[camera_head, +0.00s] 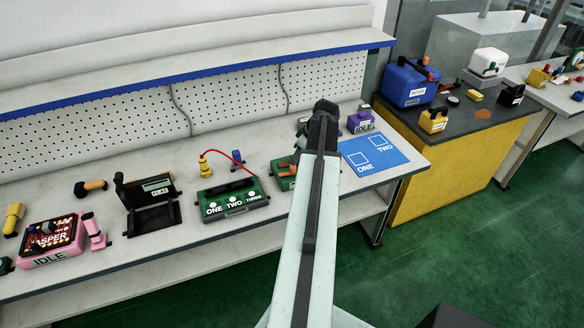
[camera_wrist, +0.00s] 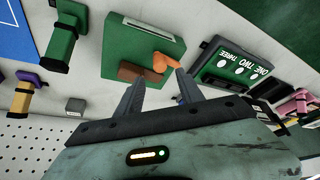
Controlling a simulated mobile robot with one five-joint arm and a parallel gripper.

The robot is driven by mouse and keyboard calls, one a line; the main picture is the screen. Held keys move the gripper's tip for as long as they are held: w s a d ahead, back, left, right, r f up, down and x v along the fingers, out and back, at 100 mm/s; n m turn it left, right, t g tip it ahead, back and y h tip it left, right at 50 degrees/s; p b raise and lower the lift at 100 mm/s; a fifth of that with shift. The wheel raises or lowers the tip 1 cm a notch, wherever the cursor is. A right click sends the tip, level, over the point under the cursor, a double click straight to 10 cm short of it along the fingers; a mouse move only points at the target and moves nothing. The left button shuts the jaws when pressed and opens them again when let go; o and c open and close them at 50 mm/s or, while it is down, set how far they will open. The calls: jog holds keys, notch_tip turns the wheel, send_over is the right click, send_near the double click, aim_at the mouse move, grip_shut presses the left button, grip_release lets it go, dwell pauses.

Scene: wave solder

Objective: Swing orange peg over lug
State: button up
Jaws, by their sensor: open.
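An orange peg (camera_wrist: 166,61) sits at the edge of a green fixture (camera_wrist: 135,40) in the wrist view. A brown block (camera_wrist: 138,72) lies beside it on the same fixture; I cannot tell which part is the lug. My gripper (camera_wrist: 160,77) is open, its two dark fingers pointing at the orange peg, one to each side in the picture. I cannot tell how far the tips are from it. In the head view the green fixture (camera_head: 283,183) shows left of my arm, which hides part of it. My gripper (camera_head: 325,112) is seen there from behind.
A green ONE-TWO-THREE box (camera_head: 233,202) with a red cable stands left of the fixture. A blue ONE/TWO mat (camera_head: 375,157) and a purple IDLE device (camera_head: 361,121) are to the right. A green-and-black post (camera_wrist: 60,45) stands near the fixture in the wrist view.

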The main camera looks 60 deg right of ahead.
jog(key=b+x, duration=0.6)
jog(key=x, duration=0.1)
jog(key=shift+f, duration=0.2)
jog(key=shift+r, duration=0.1)
